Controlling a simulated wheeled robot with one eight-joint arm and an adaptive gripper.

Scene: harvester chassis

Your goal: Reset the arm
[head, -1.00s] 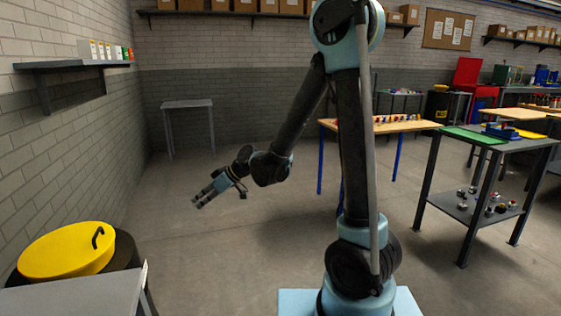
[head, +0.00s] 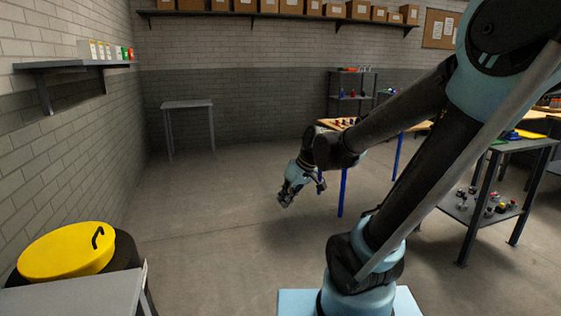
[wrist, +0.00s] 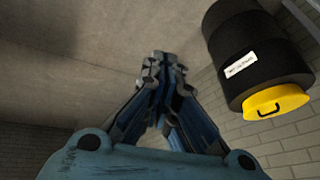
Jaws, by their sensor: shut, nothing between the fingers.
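My gripper (head: 284,200) hangs in the air over the open floor in the head view, pointing down and to the left. In the wrist view my gripper (wrist: 166,62) has its blue fingers drawn together at the tips, with nothing between them. My arm leans to the right from its base and bends back down to the left toward the gripper.
A black drum with a yellow lid (head: 68,250) stands at the lower left and shows in the wrist view (wrist: 252,62). A grey table (head: 80,298) is beside it. A workbench (head: 522,146) stands at the right. A small table (head: 187,104) stands at the back. The floor between is clear.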

